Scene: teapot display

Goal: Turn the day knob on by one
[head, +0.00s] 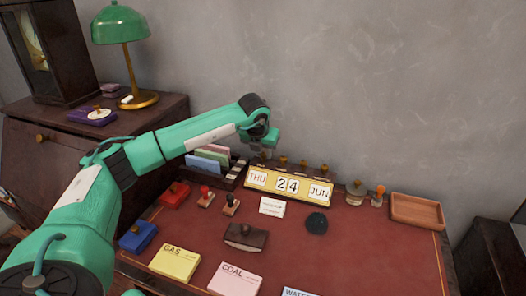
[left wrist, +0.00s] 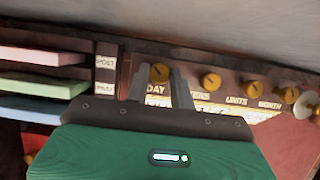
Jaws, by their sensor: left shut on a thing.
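The desk calendar (head: 290,185) is a dark wooden box with a yellow face, reading THU, 24, JUN. Brass knobs stand in a row along its top. In the left wrist view they have labels DAY, one partly hidden, UNITS and MONTH. The day knob (left wrist: 160,72) is at the left of that row. My left gripper (head: 262,149) is above the calendar's left end. In the left wrist view its two fingers (left wrist: 159,84) stand on either side of the day knob, shut on it.
A letter rack (head: 208,160) with coloured cards stands just left of the calendar. Stamps, a blotter (head: 245,237) and a dark round object (head: 316,223) lie in front. A wooden tray (head: 416,211) is at the right. The wall is close behind; the desk's right front is clear.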

